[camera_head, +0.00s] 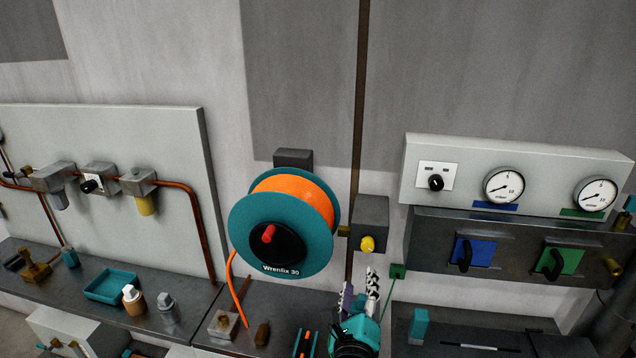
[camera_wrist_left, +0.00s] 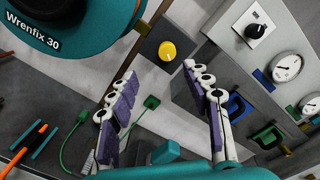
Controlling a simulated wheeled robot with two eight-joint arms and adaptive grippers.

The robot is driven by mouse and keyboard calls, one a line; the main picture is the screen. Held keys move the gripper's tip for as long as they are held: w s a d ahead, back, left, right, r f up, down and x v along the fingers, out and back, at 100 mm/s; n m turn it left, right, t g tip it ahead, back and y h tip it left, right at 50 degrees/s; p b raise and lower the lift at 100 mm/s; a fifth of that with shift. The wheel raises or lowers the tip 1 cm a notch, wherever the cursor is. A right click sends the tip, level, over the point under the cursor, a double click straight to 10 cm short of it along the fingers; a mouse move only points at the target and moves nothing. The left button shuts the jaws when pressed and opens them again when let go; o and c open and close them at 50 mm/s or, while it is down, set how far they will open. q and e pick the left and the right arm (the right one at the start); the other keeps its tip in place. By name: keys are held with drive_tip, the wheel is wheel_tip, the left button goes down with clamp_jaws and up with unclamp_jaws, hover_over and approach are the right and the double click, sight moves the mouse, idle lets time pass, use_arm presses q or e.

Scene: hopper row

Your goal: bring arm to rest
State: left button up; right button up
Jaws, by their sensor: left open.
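My left gripper (camera_head: 359,287) stands at the bottom middle of the head view, with its fingers pointing up. Its teal wrist is cut off by the lower edge. In the left wrist view the two purple-padded fingers (camera_wrist_left: 162,80) are spread apart with nothing between them. The gripper is open and empty. In the head view it shows below a grey box with a yellow knob (camera_head: 367,244) and right of the hose reel. My right gripper is in neither view.
A teal reel with orange hose (camera_head: 292,201) hangs on the wall. At right are two gauges (camera_head: 504,186) above blue and green switches (camera_head: 474,252). A dark shelf (camera_head: 195,318) at left holds a teal tray (camera_head: 113,297) and bottles. A green tag (camera_wrist_left: 152,102) hangs near the fingers.

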use_arm(q)
drive_tip(key=a+f+n+g+y, duration=0.25)
drive_tip(key=a+n, duration=0.45)
drive_tip(key=a, duration=0.4)
drive_tip(key=a+f+n+g+y, duration=0.2)
drive_tip(key=a+f+n+y, duration=0.15)
drive_tip(key=a+n, duration=0.6)
drive_tip(key=s+a+f+n+g, duration=0.2)
drive_tip(key=s+a+f+n, duration=0.1)
drive_tip(key=s+a+n, duration=0.2)
drive_tip(key=s+a+f+n+g+h+b, duration=0.1)
drive_tip(key=s+a+f+n+g, duration=0.2)
drive_tip(key=s+n, duration=0.4)
drive_tip(key=s+a+f, duration=0.1)
drive_tip(key=s+a, duration=0.1)
drive_tip(key=shift+s+a+f+n+g, duration=0.2)
drive_tip(key=shift+s+a+n+g, duration=0.1)
drive_tip(key=shift+s+n+g, duration=0.05)
